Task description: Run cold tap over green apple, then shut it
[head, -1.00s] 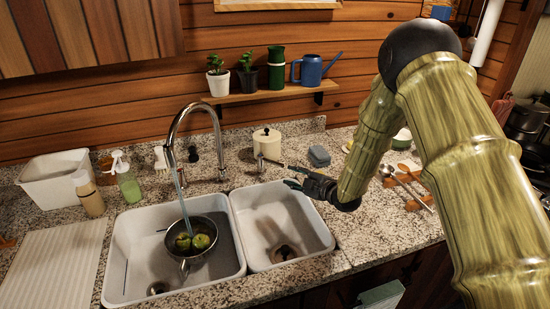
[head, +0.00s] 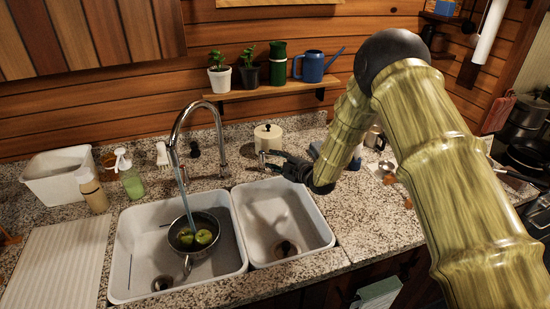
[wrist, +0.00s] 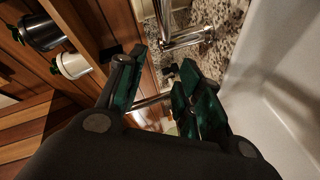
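The chrome tap (head: 215,130) stands behind the double sink, and a water stream (head: 183,195) falls from its spout into a metal pan (head: 190,255) in the left basin. Two green apples (head: 204,237) lie in the pan. My gripper (head: 268,157) is above the back of the right basin, to the right of the tap's base. In the wrist view my gripper (wrist: 158,95) has its fingers apart. The tap's chrome body (wrist: 185,40) shows beyond the fingertips. A thin metal bar shows between the fingers; I cannot tell what it belongs to.
The right basin (head: 325,236) is empty. A lidded white canister (head: 268,133) stands behind my gripper. Soap bottles (head: 130,180) and a white tub (head: 58,178) are at the left. A shelf above holds plants and a blue watering can (head: 314,68).

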